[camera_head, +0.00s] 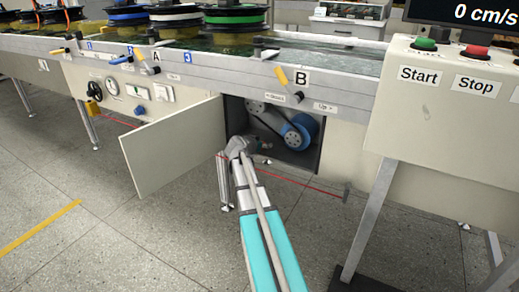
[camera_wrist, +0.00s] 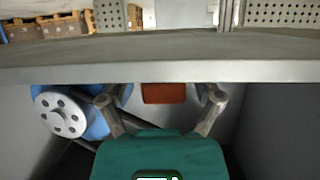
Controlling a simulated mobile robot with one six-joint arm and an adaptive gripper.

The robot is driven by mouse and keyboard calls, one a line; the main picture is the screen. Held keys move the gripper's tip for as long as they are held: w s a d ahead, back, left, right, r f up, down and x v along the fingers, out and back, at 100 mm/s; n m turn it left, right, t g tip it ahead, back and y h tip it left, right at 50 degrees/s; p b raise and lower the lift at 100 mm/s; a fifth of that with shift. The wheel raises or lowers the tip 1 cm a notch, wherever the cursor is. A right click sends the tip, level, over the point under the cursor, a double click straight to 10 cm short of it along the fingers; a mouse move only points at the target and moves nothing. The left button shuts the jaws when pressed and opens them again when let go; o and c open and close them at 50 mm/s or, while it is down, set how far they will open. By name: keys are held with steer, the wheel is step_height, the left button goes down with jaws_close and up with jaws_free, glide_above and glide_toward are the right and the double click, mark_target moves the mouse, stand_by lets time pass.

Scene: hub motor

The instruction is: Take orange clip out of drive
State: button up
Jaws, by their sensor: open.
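The drive is in the open compartment under the bench: a blue motor (camera_head: 299,132) with pulleys and a dark belt. The wrist view shows its white wheel with holes (camera_wrist: 63,115) at the left. An orange-red block (camera_wrist: 163,93), which looks like the orange clip, shows in the wrist view between my fingers, its upper part cut off by the bench edge. I cannot make out the clip in the head view. My gripper (camera_wrist: 162,94) is open and empty, its fingers on either side of the block. In the head view my gripper is at the compartment opening, below and left of the motor.
The compartment door (camera_head: 172,148) stands open to the left. The grey bench edge (camera_wrist: 160,72) crosses the wrist view above my fingers. A Start/Stop panel (camera_head: 445,80) stands at the right. A thin red line runs across the compartment's front near the floor.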

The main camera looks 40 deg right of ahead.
stand_by(0.4)
steer(key=c, duration=0.9)
steer(key=shift+r, duration=0.15)
step_height(320, 180, up, 3)
steer(key=p, duration=0.2)
steer(key=shift+f+p, duration=0.2)
steer(key=shift+p, duration=0.2)
steer(key=a+r+p, duration=1)
steer(key=a, duration=0.4)
steer(key=shift+w, duration=0.15)
